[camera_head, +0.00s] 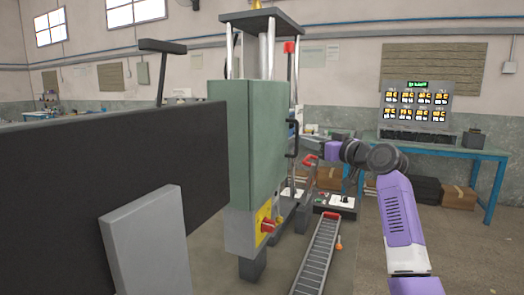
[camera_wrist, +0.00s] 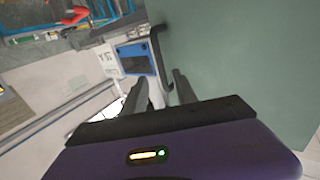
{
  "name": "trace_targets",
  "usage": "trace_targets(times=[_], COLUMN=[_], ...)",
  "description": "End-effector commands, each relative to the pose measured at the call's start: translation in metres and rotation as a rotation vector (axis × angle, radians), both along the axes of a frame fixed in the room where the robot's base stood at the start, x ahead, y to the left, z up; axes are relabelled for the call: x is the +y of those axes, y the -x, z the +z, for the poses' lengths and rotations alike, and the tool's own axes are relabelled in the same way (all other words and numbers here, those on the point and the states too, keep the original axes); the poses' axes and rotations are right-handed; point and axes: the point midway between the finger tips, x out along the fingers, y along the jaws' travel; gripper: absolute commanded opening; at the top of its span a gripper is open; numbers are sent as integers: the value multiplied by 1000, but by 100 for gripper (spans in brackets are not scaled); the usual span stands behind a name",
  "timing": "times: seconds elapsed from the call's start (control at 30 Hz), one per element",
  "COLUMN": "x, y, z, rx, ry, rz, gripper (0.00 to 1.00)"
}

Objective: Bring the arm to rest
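My arm (camera_head: 398,215) rises at the right of the head view, purple and white with dark joints. It bends at the top toward the left, ending in a purple hand close to the green cabinet. In the wrist view my gripper (camera_wrist: 160,90) shows two dark fingers with a clear gap between them. Nothing is held between them. The fingertips do not show clearly in the head view. The green cabinet's flat side (camera_wrist: 245,50) fills the right of the wrist view, beside the right finger; I cannot tell the exact distance.
The green machine cabinet (camera_head: 245,140) with a yellow-and-red switch (camera_head: 265,222) stands left of my arm. A roller track (camera_head: 316,258) lies below. A blue workbench (camera_head: 440,148) with a battery display panel (camera_head: 415,102) stands behind. Open floor lies to the right.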

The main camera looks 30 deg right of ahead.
Motion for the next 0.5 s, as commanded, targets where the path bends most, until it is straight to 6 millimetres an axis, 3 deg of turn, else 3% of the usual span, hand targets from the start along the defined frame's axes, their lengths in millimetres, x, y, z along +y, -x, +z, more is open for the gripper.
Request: trace_targets(times=[0.27, 0.43, 0.5], x=[-4, -20, -26], y=[0, 13, 26], z=[5, 46, 44], rx=[-21, -148, -207], ry=[-24, -26, -33], rz=[-15, -110, -166], gripper=[34, 34, 34])
